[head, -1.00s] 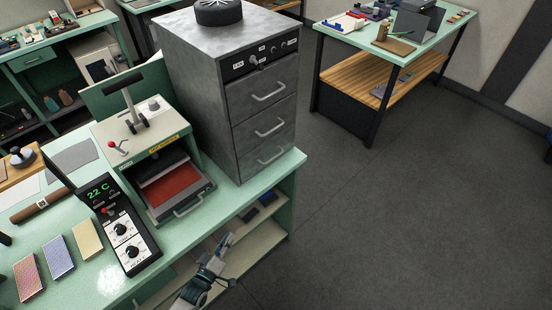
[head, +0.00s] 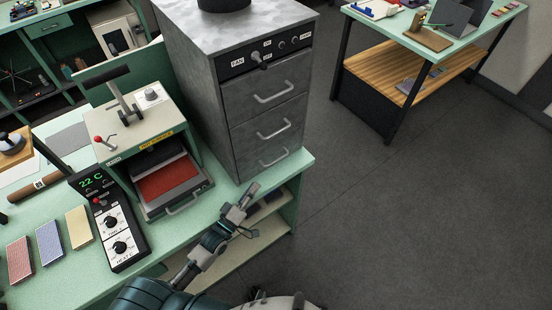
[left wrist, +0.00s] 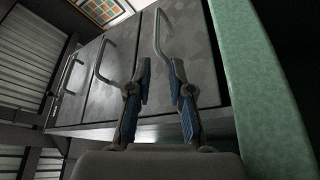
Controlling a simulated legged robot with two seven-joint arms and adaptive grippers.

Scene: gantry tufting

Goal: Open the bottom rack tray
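The grey metal rack (head: 190,95) stands on the green bench with three drawer-like trays stacked on its front, each with a bar handle. The bottom rack tray (head: 254,167) is shut, its handle (head: 273,157) just above the bench top. My left gripper (head: 246,206) is below and in front of it, by the bench's front edge. In the left wrist view the gripper (left wrist: 160,70) is open and empty, its fingertips pointing at the rack front. The bottom tray's handle (left wrist: 161,42) shows just beyond the fingertips, with no clear contact. My right gripper is not in view.
The green bench edge (left wrist: 257,100) runs close beside the left gripper. A heat press with a red pad (head: 168,181) and a control box reading 22 C (head: 108,220) stand left of the rack. The floor (head: 400,220) to the right is clear.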

